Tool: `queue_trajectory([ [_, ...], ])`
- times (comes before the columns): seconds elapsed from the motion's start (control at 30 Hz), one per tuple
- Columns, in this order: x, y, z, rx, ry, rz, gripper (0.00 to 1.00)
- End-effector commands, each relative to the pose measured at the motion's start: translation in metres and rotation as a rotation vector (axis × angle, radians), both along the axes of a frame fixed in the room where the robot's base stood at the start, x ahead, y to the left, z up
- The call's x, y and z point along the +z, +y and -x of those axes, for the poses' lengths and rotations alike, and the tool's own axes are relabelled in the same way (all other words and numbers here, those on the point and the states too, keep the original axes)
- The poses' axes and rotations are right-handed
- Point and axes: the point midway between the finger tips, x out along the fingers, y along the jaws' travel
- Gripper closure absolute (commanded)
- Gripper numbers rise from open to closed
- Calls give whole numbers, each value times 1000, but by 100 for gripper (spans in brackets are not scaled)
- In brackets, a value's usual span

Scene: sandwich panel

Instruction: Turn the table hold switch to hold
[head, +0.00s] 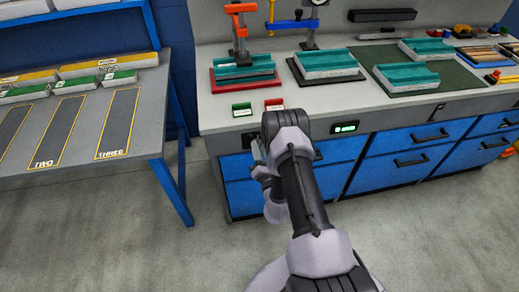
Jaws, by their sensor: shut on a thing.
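A small dark plate (247,140), which looks like the table hold switch, sits on the front face of the workbench, left of my arm. My gripper (256,150) is at this plate, partly hidden behind my own wrist and arm. It is shut on the switch knob. The knob itself and the way it points are hidden.
A lit green display (345,128) is on the bench front to the right, above blue drawers (408,160). Green (242,109) and red (274,104) small blocks stand near the bench edge. A side table (150,120) with marked lanes is at left. The floor between is clear.

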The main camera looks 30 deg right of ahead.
Motion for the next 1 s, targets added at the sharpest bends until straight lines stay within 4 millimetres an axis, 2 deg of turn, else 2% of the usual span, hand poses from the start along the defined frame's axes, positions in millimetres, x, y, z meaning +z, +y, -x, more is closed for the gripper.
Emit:
queue_trajectory([
  [0.5, 1, 0, -2, 1, -104, -344, 100],
  [1.0, 2, 0, -2, 1, -131, -434, 100],
])
